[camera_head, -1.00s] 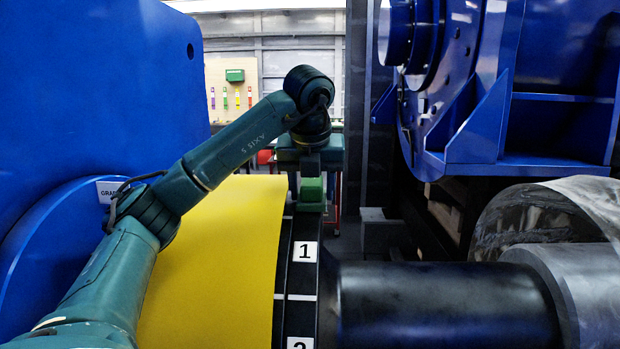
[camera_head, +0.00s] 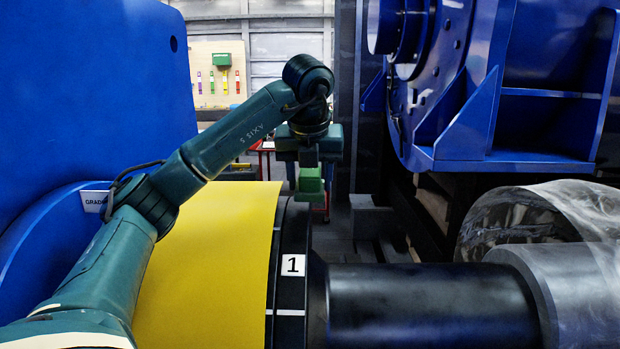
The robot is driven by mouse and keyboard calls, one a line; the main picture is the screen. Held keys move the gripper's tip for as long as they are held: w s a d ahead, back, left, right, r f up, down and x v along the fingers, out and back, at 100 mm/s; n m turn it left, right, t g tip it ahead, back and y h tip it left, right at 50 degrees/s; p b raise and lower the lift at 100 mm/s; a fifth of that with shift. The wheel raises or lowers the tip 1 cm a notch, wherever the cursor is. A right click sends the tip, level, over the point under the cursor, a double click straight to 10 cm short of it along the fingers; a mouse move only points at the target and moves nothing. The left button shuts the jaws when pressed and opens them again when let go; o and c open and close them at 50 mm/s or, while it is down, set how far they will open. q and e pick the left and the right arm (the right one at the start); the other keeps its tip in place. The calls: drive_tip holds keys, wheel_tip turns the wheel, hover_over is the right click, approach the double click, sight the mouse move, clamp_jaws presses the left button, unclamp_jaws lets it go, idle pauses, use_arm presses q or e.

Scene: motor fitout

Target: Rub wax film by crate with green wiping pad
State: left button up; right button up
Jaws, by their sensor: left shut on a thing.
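My left gripper (camera_head: 308,160) points down and is shut on the green wiping pad (camera_head: 310,183), a small green block. The pad hangs near the far top edge of the black ring (camera_head: 291,240) labelled 1; I cannot tell whether it touches the ring. My left arm reaches in from the left over the yellow cylinder. I cannot make out the wax film or the crate named in the task. My right gripper is not in view.
A yellow cylinder (camera_head: 215,260) and a black shaft (camera_head: 430,300) fill the foreground. A big blue housing (camera_head: 90,90) stands left and a blue machine (camera_head: 540,110) right. A clear-wrapped part (camera_head: 585,205) lies at the right. Grey blocks (camera_head: 375,215) sit on the floor beyond.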

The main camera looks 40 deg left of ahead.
use_arm(q)
drive_tip(key=shift+r, duration=0.65)
drive_tip(key=shift+a+f, duration=0.1)
drive_tip(key=shift+r+p, duration=0.3)
drive_tip(key=shift+r, duration=1.3)
drive_tip(key=shift+f, duration=0.1)
